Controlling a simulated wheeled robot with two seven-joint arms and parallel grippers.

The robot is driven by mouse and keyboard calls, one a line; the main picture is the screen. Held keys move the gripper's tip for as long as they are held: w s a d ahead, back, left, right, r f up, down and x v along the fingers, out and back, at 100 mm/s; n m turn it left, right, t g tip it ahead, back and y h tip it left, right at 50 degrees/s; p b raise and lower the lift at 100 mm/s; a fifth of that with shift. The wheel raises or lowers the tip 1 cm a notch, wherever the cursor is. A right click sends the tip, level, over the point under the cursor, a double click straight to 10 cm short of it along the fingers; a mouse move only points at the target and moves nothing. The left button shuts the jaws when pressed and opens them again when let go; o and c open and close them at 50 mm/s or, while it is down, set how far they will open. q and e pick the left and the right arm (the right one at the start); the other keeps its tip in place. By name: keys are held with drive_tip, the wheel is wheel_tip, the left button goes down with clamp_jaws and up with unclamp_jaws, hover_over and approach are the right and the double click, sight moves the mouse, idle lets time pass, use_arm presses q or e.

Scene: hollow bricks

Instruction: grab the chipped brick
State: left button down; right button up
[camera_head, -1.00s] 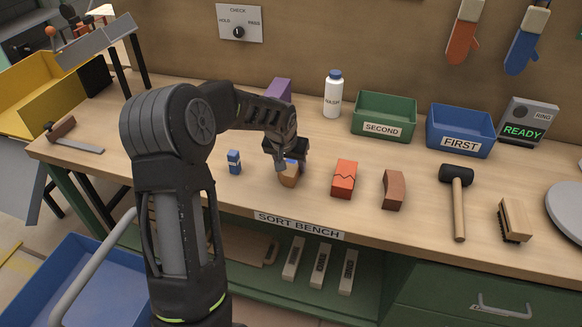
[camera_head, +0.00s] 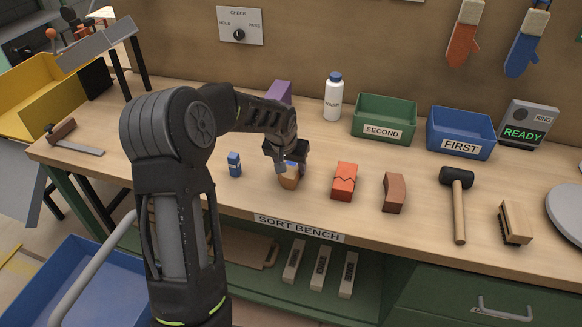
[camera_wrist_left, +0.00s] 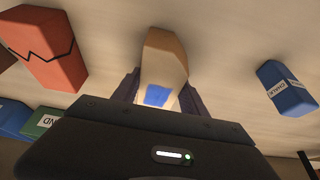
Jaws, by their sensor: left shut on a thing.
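A tan brick (camera_head: 289,181) with a blue patch and an uneven, cut-looking corner is near the bench's front edge; it appears to be the chipped brick. My left gripper (camera_head: 287,164) points down and is shut on it. In the left wrist view the brick (camera_wrist_left: 164,58) sits between the two fingers, its blue patch facing the palm. The fingers hide part of its sides. Whether it touches the bench is hard to tell. My right gripper is out of view.
A small blue chalk box (camera_head: 234,165) stands close left of the gripper. Behind are a purple block (camera_head: 280,91), a white bottle (camera_head: 333,98), a green bin (camera_head: 384,118) and a blue bin (camera_head: 460,131). A mallet (camera_head: 458,200) and a brush (camera_head: 515,222) lie right.

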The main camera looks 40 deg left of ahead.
sight(291, 164)
use_arm(q)
wheel_tip(291, 164, up, 9)
drive_tip(key=shift+r+b, duration=0.1)
drive_tip(key=shift+b, duration=0.5)
drive_tip(key=shift+r, duration=0.45)
